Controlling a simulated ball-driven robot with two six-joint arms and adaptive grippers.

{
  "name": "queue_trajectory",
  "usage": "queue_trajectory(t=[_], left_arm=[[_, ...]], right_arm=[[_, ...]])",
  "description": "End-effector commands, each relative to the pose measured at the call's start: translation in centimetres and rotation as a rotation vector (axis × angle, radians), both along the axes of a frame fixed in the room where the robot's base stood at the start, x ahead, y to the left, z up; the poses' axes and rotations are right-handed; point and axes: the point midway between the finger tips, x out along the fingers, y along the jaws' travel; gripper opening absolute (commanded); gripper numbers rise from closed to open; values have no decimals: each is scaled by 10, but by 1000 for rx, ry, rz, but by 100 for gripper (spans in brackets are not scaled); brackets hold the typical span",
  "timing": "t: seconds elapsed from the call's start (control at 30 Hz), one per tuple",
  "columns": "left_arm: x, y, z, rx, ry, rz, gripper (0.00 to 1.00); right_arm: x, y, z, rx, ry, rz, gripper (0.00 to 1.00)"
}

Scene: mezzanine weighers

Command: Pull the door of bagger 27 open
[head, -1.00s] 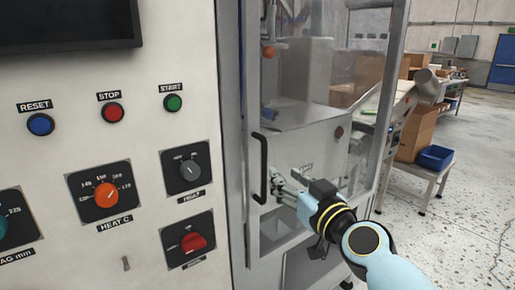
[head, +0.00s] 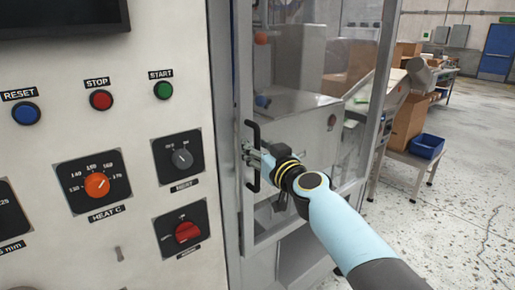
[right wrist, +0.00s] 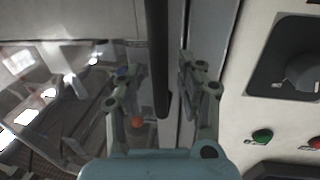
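The clear-panelled door (head: 318,190) of the bagger is shut in its grey metal frame. Its black vertical bar handle (head: 256,135) is on the door's left edge. My right gripper (head: 252,158) is at the middle of the handle and partly hides it. In the right wrist view the handle (right wrist: 157,40) runs between the two fingers of the right gripper (right wrist: 156,68). The fingers stand apart with a gap on each side of the bar. My left gripper is not in view.
A control panel (head: 125,128) with buttons and dials stands directly left of the door. To the right are a bench with cardboard boxes (head: 409,122) and a blue bin (head: 427,146). The speckled floor (head: 450,220) is clear at the right.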

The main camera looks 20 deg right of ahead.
Motion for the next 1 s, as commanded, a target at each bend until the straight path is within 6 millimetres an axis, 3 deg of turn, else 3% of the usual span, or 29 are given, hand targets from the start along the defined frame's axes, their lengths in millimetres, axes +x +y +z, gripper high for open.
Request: queue_trajectory(t=[0.03, 0.27, 0.8, 1.0], left_arm=[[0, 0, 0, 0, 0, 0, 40], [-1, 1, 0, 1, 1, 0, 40], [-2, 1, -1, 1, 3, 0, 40], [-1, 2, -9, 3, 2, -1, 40]], right_arm=[[0, 0, 0, 0, 0, 0, 30], [0, 0, 0, -1, 0, 0, 0], [-1, 0, -1, -1, 1, 2, 0], [-7, -2, -3, -4, 0, 23, 0]])
